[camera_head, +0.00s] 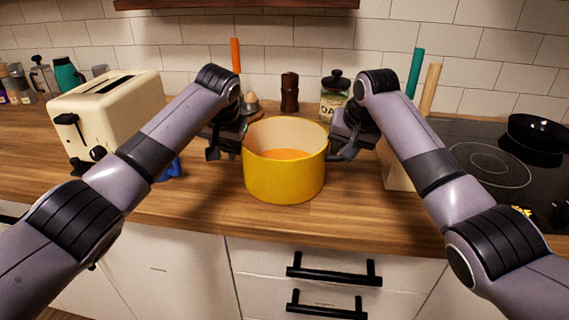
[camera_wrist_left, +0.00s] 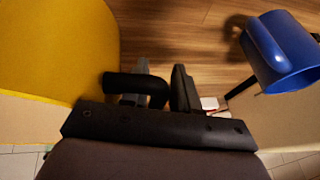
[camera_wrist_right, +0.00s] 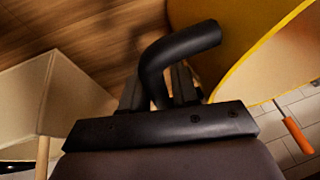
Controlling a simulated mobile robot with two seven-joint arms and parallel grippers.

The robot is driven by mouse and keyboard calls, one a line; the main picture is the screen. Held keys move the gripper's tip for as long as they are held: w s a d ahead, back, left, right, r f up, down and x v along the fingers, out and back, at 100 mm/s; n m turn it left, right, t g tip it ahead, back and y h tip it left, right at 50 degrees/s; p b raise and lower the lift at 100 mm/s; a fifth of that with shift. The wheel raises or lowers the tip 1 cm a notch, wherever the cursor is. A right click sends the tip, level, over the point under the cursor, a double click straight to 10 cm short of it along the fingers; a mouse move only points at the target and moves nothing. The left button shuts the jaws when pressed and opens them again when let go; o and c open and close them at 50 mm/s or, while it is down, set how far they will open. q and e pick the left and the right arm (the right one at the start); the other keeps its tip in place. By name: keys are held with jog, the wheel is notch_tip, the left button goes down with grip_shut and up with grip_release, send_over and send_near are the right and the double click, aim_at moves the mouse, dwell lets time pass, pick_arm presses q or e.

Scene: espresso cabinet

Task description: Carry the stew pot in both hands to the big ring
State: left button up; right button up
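The yellow stew pot (camera_head: 284,178), with orange stew (camera_head: 287,154) in it, is upright at the middle of the counter. I cannot tell whether its base touches the wood. My left gripper (camera_head: 226,150) is at the pot's left side; in the left wrist view its fingers (camera_wrist_left: 160,88) are closed about a black handle (camera_wrist_left: 128,82). My right gripper (camera_head: 345,152) is at the right side; in the right wrist view its fingers (camera_wrist_right: 158,88) are closed about the other black handle (camera_wrist_right: 180,45). The big ring (camera_head: 490,163) is a marked circle on the black hob at the right.
A cream box (camera_head: 396,172) stands between the pot and the hob, partly behind my right arm. A black pan (camera_head: 538,135) is at the hob's back right. A cream toaster (camera_head: 110,118) and blue mug (camera_wrist_left: 280,52) are to the left. Jars and utensils line the back.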

pick_arm(q)
grip_shut()
pick_arm(e)
grip_shut()
dwell(0.9)
pick_arm(q)
jog(key=shift+w+r, duration=0.1)
jog(key=shift+r, duration=0.15)
pick_arm(e)
jog(key=shift+w+r, duration=0.1)
jog(key=shift+r, duration=0.1)
